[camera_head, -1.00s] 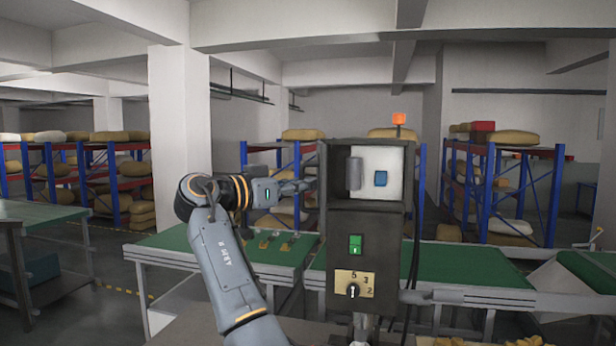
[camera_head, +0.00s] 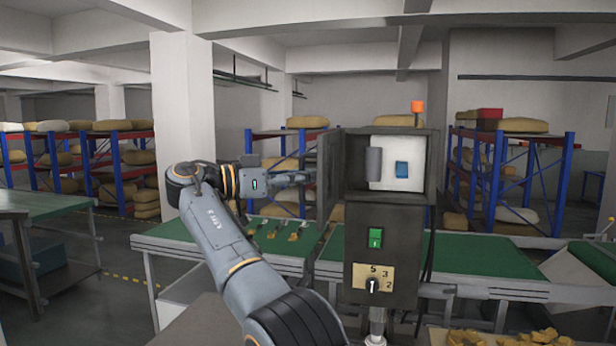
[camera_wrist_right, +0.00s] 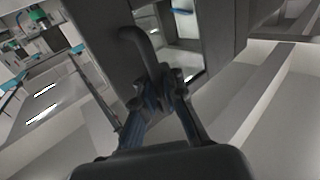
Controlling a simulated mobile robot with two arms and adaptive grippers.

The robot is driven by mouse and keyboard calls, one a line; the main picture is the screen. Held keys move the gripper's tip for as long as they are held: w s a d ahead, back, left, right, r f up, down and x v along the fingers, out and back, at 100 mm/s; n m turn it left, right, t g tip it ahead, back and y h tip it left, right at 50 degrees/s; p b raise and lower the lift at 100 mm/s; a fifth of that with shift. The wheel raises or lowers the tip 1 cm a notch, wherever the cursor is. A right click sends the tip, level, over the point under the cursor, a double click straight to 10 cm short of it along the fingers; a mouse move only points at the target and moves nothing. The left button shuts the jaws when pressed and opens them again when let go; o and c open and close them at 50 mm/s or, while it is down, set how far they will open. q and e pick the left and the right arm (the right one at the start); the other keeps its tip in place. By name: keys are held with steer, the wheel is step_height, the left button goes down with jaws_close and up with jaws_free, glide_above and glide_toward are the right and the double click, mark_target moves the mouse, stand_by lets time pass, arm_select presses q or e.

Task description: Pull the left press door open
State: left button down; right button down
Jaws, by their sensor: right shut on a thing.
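The press cabinet (camera_head: 433,165) is a dark grey box on a post, with a pale interior. Its left door (camera_head: 329,175) stands open, projecting from the cabinet's left side and seen at a steep angle. My right gripper (camera_head: 306,178) is at the door's outer left side. In the right wrist view, the fingers (camera_wrist_right: 160,88) are shut on a dark bent door handle (camera_wrist_right: 136,40), in front of the grey door panel (camera_wrist_right: 95,30). The fingertips' far side is hidden. My left gripper is not in view.
A green button (camera_head: 375,238) and a dial plate (camera_head: 373,278) sit below the cabinet opening. Green-topped tables (camera_head: 480,256) stand behind it and to both sides. Blue racks with sacks (camera_head: 505,170) line the back. An orange lamp (camera_head: 417,106) rises behind the cabinet.

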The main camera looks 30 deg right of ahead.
steer(key=shift+f, duration=0.15)
steer(key=c, duration=1.5)
jaws_free()
steer(key=shift+a, duration=0.1)
steer(key=shift+c, duration=0.2)
steer(key=shift+o, duration=0.6)
steer(key=shift+s+a, duration=0.15)
steer(key=shift+d, duration=0.25)
